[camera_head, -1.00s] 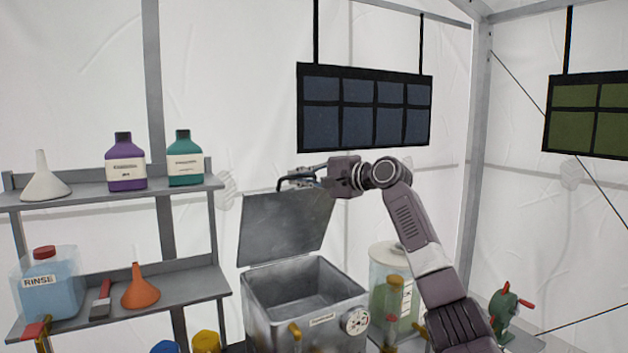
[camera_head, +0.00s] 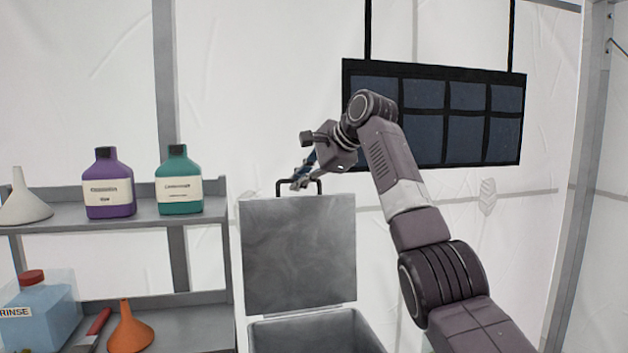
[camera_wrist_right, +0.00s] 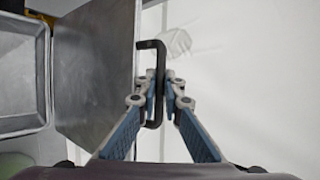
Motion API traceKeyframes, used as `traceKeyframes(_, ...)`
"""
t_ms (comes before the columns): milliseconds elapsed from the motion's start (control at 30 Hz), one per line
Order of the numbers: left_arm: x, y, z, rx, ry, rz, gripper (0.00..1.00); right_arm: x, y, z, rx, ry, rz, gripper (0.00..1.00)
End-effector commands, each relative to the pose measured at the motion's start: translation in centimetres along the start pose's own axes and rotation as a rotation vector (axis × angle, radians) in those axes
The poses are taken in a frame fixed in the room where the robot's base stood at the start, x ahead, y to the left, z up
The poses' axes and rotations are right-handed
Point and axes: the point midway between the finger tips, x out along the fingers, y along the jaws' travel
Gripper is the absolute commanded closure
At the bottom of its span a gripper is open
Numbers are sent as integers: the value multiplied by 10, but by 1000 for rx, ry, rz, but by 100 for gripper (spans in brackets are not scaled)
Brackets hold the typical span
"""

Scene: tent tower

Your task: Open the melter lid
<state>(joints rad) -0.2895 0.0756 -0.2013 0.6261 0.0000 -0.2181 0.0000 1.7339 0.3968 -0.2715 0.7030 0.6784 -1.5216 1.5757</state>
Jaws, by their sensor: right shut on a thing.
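The melter (camera_head: 315,331) is a grey metal box with an open top, at the bottom centre of the head view. Its lid (camera_head: 299,255) stands upright at the back of the box, with a dark handle (camera_head: 284,187) on its top edge. In the right wrist view the lid (camera_wrist_right: 95,75) fills the left middle and the handle (camera_wrist_right: 160,60) runs between the fingers. My right gripper (camera_head: 300,183) is at the handle; its blue-padded fingers (camera_wrist_right: 162,90) are shut on it. The lower part of the melter is out of frame. My left gripper is not in view.
A two-level shelf (camera_head: 225,216) at the left holds a purple bottle (camera_head: 108,188), a green bottle (camera_head: 179,184), a white funnel (camera_head: 20,203), an orange funnel (camera_head: 129,332) and a rinse container (camera_head: 45,310). A dark pocket panel (camera_head: 425,150) hangs behind my right arm.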

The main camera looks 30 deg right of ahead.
Motion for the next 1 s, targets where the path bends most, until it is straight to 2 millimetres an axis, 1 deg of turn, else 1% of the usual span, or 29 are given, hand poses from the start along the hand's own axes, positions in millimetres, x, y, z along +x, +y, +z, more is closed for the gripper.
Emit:
traceKeyframes(33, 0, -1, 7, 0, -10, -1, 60, 4, 4, 0, 5, 5, 17, 100)
traceKeyframes(100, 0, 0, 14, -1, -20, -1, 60, 4, 5, 2, 8, 6, 23, 100)
traceKeyframes(233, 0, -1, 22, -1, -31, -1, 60, 5, 6, 2, 10, 8, 28, 100)
traceKeyframes(500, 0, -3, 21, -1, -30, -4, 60, 6, 7, 2, 9, 8, 29, 100)
traceKeyframes(533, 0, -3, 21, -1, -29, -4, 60, 6, 7, 2, 9, 8, 29, 90)
traceKeyframes(600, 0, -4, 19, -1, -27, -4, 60, 5, 6, 2, 9, 8, 28, 84)
traceKeyframes(867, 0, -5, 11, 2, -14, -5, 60, 3, 4, 3, 8, 5, 23, 84)
traceKeyframes(967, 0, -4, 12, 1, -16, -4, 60, -4, 3, 4, 7, 4, 21, 84)
traceKeyframes(1000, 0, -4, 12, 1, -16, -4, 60, -10, 3, 4, 7, 3, 19, 84)
